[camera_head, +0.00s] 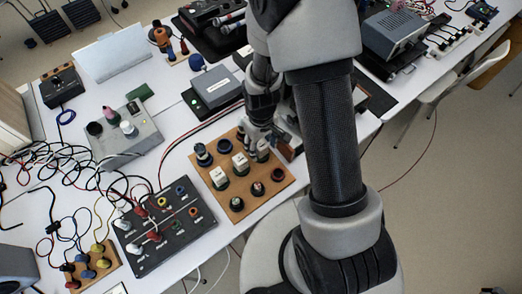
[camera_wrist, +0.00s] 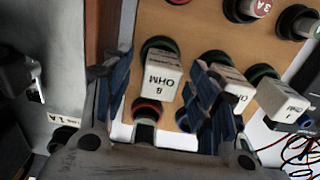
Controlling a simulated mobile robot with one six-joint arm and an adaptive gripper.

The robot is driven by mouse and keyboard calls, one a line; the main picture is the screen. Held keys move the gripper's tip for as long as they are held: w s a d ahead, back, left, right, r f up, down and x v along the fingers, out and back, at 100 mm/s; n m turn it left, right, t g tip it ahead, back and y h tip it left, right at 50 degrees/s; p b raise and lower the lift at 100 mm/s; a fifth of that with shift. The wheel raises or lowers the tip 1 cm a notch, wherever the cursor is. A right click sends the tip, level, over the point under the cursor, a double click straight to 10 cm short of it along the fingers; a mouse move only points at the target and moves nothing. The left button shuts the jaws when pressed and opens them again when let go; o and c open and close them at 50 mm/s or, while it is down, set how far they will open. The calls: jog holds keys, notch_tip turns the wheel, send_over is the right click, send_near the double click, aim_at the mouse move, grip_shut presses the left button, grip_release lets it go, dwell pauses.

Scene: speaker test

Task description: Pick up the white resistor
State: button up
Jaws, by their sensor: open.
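In the wrist view, the white resistor marked 8 OHM (camera_wrist: 163,77) lies between the fingers of my gripper (camera_wrist: 161,72). The left finger is beside it with a gap; the right finger is close to the neighbouring OHM block (camera_wrist: 238,88) and partly covers it. A third white block (camera_wrist: 283,103) is farther right. In the head view, my open gripper (camera_head: 268,138) is over the board's upper right, close to the nearest white block (camera_head: 262,152); my arm hides part of it.
Dark round terminals (camera_head: 257,188) share the board. A black panel with coloured sockets (camera_head: 162,226) is left of it. A grey box (camera_head: 217,90) stands behind. Tangled cables (camera_head: 70,158) cover the table's left side.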

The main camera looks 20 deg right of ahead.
jog(key=c, duration=1.2)
jog(key=shift+o, duration=0.2)
jog(key=shift+r, duration=0.1)
